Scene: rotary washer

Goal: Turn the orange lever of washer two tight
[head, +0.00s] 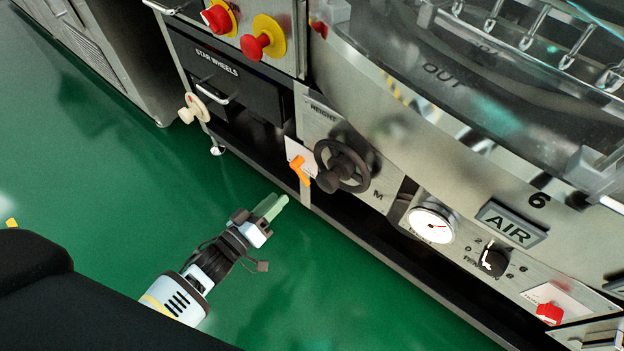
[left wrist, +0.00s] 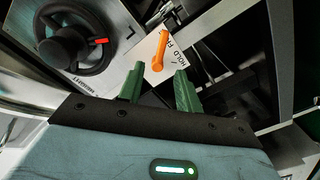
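The orange lever (head: 299,169) sits on a white plate on the washer's lower front panel, left of the black handwheel. In the left wrist view the orange lever (left wrist: 160,52) stands just beyond my fingertips, on a plate with the word HOLD. My left gripper (head: 270,207) is below and left of the lever in the head view, apart from it. In the left wrist view my left gripper (left wrist: 158,77) has its two green fingers apart, with nothing between them. My right gripper is not in view.
The black handwheel (head: 342,167) is close beside the lever and also shows in the left wrist view (left wrist: 75,42). A pressure gauge (head: 432,224), a black knob (head: 493,261) and a red switch (head: 549,313) lie further right. Green floor (head: 120,190) is open on the left.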

